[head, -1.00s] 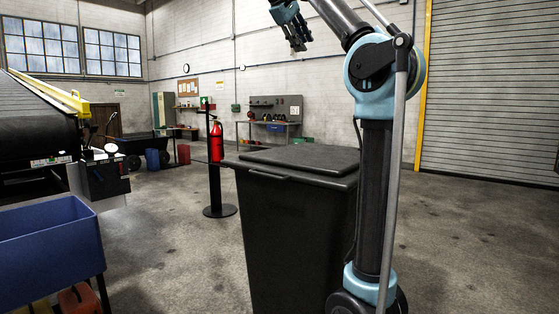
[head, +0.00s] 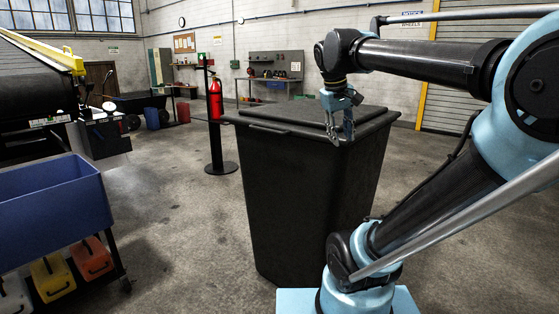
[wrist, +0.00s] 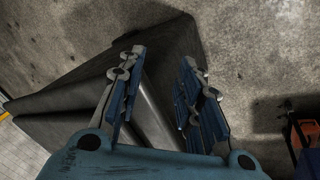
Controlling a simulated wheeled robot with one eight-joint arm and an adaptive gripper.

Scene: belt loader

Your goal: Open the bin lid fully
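A tall black bin (head: 308,200) stands on the floor in the middle of the head view. Its black lid (head: 300,115) is shut, with a handle lip along the front left edge. My gripper (head: 340,138) points down at the lid's near right side in the head view. In the wrist view my gripper (wrist: 155,85) has its two blue-padded fingers apart, with the dark bin (wrist: 75,105) behind and between them. Nothing is held. I cannot tell whether a finger touches the lid.
A blue tub (head: 55,210) on a cart with several coloured cases stands at left. A conveyor belt (head: 30,75) is behind it. A red fire extinguisher (head: 215,98) on a black stand is left of the bin. The floor between cart and bin is clear.

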